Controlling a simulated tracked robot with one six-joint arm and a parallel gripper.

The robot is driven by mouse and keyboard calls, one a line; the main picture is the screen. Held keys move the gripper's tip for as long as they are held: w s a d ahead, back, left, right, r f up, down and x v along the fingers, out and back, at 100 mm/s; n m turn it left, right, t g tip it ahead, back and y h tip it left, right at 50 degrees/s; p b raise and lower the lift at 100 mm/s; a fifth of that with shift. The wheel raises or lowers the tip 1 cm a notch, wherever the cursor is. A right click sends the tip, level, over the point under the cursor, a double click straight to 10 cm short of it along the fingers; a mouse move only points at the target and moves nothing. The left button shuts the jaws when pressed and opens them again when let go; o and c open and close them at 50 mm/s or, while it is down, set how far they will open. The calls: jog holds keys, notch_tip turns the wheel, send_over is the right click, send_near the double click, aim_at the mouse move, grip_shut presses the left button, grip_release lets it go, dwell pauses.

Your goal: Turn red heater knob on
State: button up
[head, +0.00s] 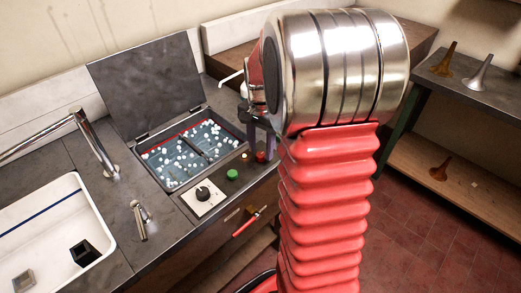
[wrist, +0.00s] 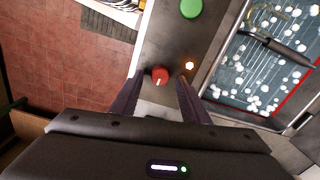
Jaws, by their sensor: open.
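The red heater knob (wrist: 160,75) is on the grey counter front and has a pale pointer line. In the wrist view it lies just beyond and between the fingertips of my gripper (wrist: 159,82). My gripper is open, with one finger on each side of the knob. I cannot tell if either finger touches it. A small lamp beside the knob glows orange-white (wrist: 190,66).
A green button (head: 232,174) and a white plate with a black dial (head: 203,196) sit left of the knob. A basin of bubbling water (head: 190,150) with a raised lid lies behind. A red-handled tool (head: 245,226) hangs on the counter front. A white sink (head: 45,235) is at left.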

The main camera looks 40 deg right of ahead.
aim_at(261, 155)
notch_tip(261, 155, up, 13)
jog(key=shift+f, duration=0.15)
dwell(0.7)
jog(key=s+a+n+t, duration=0.2)
jog(key=s+a+n, duration=0.5)
jog(key=a, duration=0.4)
jog(key=s+a+n+t, duration=0.3)
jog(key=s+a+n, duration=0.4)
jog(key=a, duration=0.4)
jog(key=shift+s+a+t, duration=0.2)
jog(key=shift+s+t, duration=0.1)
jog(key=shift+s, duration=0.45)
dwell(0.5)
